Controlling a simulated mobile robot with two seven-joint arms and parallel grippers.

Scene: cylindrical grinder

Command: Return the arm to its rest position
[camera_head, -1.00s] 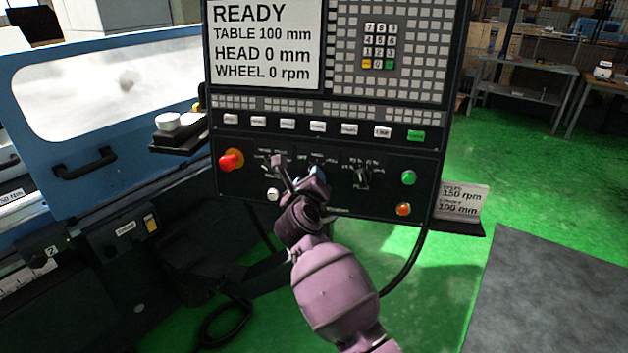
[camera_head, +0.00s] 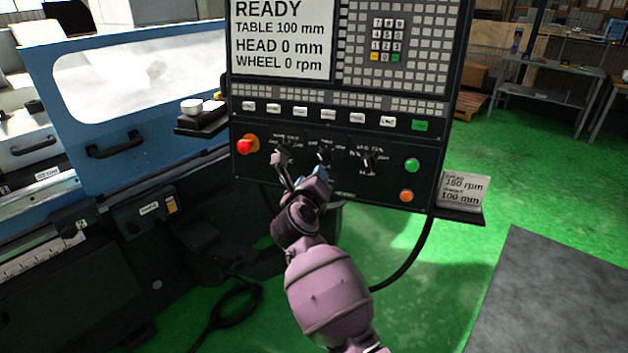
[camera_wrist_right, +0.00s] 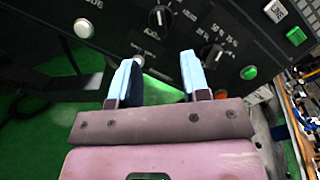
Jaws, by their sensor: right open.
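My right gripper (camera_head: 305,178) is in front of the lower part of the black control panel (camera_head: 330,184), just below its row of knobs. Its two blue-tipped fingers (camera_wrist_right: 160,78) are apart in the right wrist view, with nothing between them. The fingers appear clear of the panel, though the exact gap is hard to tell. My left gripper is not in view.
A red emergency button (camera_head: 245,146), a green button (camera_head: 412,165) and an orange button (camera_head: 406,196) are on the panel. A small shelf with a sign (camera_head: 466,190) juts out right. The blue grinder door (camera_head: 100,150) is left. Green floor (camera_head: 470,265) is open at right.

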